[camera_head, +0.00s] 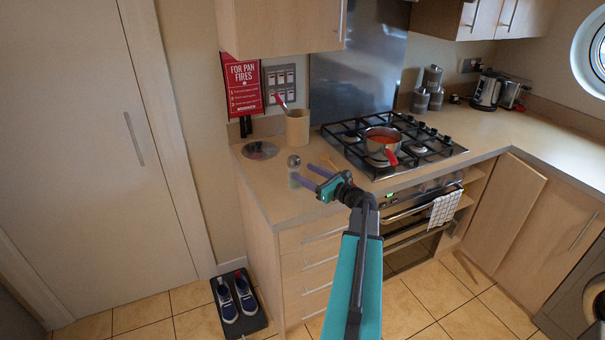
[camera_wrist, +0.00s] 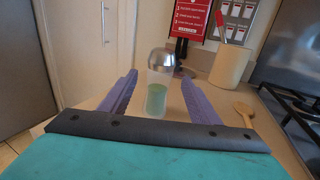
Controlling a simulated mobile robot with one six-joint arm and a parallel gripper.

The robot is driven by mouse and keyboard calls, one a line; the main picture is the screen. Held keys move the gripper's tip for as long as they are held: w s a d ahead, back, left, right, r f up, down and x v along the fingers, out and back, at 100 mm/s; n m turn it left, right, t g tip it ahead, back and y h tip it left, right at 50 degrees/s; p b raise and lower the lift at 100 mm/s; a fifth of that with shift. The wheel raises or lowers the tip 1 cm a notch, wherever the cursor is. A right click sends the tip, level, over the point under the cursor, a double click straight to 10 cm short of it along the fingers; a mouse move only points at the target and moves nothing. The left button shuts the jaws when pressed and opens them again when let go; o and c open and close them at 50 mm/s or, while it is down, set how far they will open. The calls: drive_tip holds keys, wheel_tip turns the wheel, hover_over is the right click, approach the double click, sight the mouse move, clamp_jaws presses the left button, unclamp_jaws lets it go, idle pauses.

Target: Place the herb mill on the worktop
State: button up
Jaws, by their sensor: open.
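The herb mill (camera_head: 294,170) stands upright on the worktop (camera_head: 260,185) near its left front corner. It has a silver domed top and a clear body with green contents, seen closer in the wrist view (camera_wrist: 158,84). My gripper (camera_head: 303,176) is open, with its two purple fingers pointing at the mill. In the wrist view the mill shows in the gap between the fingers (camera_wrist: 158,92), towards their far ends. I cannot tell whether either finger touches it.
A wooden spoon (camera_wrist: 245,113) lies right of the mill. The hob (camera_head: 420,150) with a red-handled saucepan (camera_head: 381,144) is to the right. Shoes (camera_head: 237,298) lie on a floor mat.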

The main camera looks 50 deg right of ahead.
drive_tip(key=s+b, duration=0.2)
drive_tip(key=s, duration=0.6)
drive_tip(key=shift+w, duration=0.2)
idle(0.6)
